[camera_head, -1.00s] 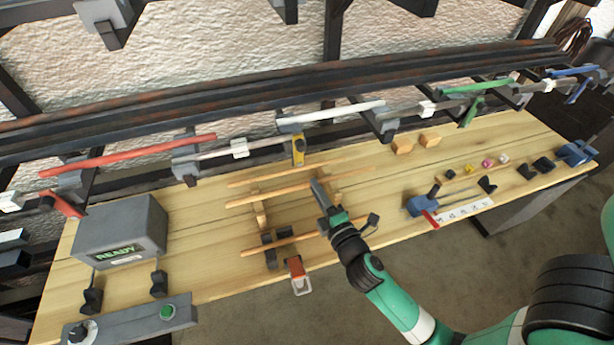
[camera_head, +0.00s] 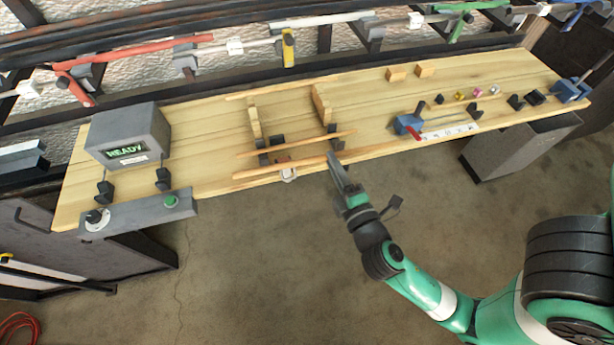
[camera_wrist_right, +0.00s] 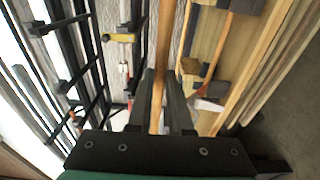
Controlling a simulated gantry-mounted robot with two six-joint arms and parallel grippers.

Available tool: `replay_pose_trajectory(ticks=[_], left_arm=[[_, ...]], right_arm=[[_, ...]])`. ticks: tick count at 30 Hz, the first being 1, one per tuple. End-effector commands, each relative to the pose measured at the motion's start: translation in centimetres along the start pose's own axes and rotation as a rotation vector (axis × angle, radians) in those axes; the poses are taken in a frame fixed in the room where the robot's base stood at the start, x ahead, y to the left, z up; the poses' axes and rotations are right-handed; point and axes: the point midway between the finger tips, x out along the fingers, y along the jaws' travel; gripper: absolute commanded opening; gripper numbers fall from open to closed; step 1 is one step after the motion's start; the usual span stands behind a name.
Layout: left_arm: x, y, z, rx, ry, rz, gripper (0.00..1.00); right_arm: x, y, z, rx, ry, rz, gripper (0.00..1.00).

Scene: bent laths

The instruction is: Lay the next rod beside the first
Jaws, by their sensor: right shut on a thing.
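My right gripper (camera_head: 333,162) is shut on a thin wooden rod (camera_head: 260,171) near its right end. It holds the rod along the bench's front edge, in the head view. In the right wrist view the held rod (camera_wrist_right: 165,45) runs up from between the jaws. Another rod (camera_head: 295,144) lies across dark blocks just behind it, roughly parallel and apart; it also shows in the wrist view (camera_wrist_right: 218,50). A third rod (camera_head: 268,90) lies at the back on two wooden supports (camera_head: 254,118) (camera_head: 321,104). My left gripper is not in view.
A grey box reading READY (camera_head: 128,137) and a control panel with a green button (camera_head: 138,211) are at left. A small pale piece (camera_head: 288,174) is at the front edge.

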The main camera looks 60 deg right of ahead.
Motion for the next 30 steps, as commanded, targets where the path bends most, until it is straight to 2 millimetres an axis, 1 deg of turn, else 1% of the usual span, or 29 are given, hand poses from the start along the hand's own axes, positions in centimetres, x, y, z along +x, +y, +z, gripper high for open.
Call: replay_pose_trajectory(ticks=[1, 2, 5, 8, 11, 19, 20, 21, 25, 27, 30], left_arm=[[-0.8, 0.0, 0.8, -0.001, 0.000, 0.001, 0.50], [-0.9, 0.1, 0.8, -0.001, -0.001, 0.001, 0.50], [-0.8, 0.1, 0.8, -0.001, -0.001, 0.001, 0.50], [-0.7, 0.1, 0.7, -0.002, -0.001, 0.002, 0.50], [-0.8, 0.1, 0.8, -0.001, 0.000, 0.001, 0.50], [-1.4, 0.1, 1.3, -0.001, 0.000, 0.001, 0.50], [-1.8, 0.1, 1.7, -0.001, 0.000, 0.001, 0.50], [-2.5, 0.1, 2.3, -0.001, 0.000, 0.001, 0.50], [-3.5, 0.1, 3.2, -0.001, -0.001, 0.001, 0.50], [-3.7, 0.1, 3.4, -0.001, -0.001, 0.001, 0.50], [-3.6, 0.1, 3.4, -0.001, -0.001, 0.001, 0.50]], right_arm=[[-0.2, -1.1, -0.5, -0.002, 0.015, 0.000, 0.00], [-0.3, -1.3, -0.6, -0.002, 0.021, -0.001, 0.00], [-0.4, -1.2, -0.9, -0.003, 0.030, -0.002, 0.00], [0.1, -1.3, -0.8, -0.002, 0.028, -0.002, 0.00], [1.6, -2.0, -0.6, -0.003, 0.023, -0.003, 0.00], [8.7, -5.3, 0.1, -0.003, 0.024, -0.001, 0.00], [9.4, -6.2, 0.2, -0.003, 0.025, -0.002, 0.00], [10.1, -7.5, 0.2, -0.003, 0.025, -0.004, 0.00], [12.0, -9.7, 0.4, -0.004, 0.027, -0.002, 0.00], [12.5, -10.2, 0.4, -0.003, 0.029, -0.002, 0.00], [12.8, -10.3, 0.3, -0.003, 0.030, -0.002, 0.00]])
